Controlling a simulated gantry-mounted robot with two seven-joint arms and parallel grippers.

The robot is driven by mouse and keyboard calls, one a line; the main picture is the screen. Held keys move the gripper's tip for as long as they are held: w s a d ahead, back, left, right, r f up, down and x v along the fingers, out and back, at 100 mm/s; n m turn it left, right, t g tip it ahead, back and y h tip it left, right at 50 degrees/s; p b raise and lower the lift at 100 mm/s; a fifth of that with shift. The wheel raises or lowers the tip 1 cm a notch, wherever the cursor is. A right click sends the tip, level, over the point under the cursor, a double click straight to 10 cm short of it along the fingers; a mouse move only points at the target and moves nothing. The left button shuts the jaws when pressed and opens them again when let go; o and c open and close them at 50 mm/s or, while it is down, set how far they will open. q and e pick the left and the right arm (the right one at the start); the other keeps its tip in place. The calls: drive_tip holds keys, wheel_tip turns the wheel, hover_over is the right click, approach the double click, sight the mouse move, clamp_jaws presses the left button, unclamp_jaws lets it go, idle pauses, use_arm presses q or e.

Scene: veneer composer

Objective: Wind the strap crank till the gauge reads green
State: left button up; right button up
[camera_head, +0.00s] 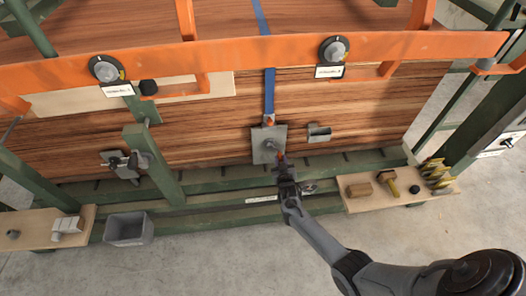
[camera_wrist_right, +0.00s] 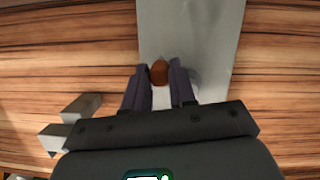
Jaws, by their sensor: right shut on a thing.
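The strap crank sits on a grey metal plate (camera_head: 262,134) against the wood-grain stack, below a blue strap (camera_head: 269,92). My right gripper (camera_head: 282,162) is at the lower right of the plate, shut on the crank's handle. In the right wrist view, its fingers (camera_wrist_right: 160,88) stand on both sides of the brown-orange handle knob (camera_wrist_right: 159,72), in front of the grey plate. The crank's arm is mostly hidden by the gripper. I cannot tell which part is the gauge, and no green reading is legible. My left gripper is not in view.
Two round dials, left (camera_head: 105,69) and right (camera_head: 334,50), sit on the orange beam (camera_head: 240,52). A grey bracket (camera_head: 319,133) is right of the plate. A wooden shelf (camera_head: 365,206) with small tools is at right; a grey bin (camera_head: 129,229) is at lower left.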

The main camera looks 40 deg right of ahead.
drive_tip(key=o, duration=0.5)
drive_tip(key=shift+f, duration=0.1)
drive_tip(key=o, duration=0.4)
drive_tip(key=shift+w+a, duration=0.1)
drive_tip(key=shift+s+a+p, duration=0.55)
drive_tip(key=shift+s+p, duration=0.3)
drive_tip(key=shift+p, duration=0.1)
drive_tip(key=s+a+p, duration=0.2)
drive_tip(key=s, duration=0.1)
drive_tip(key=shift+s+a, duration=0.1)
drive_tip(key=shift+s, duration=0.1)
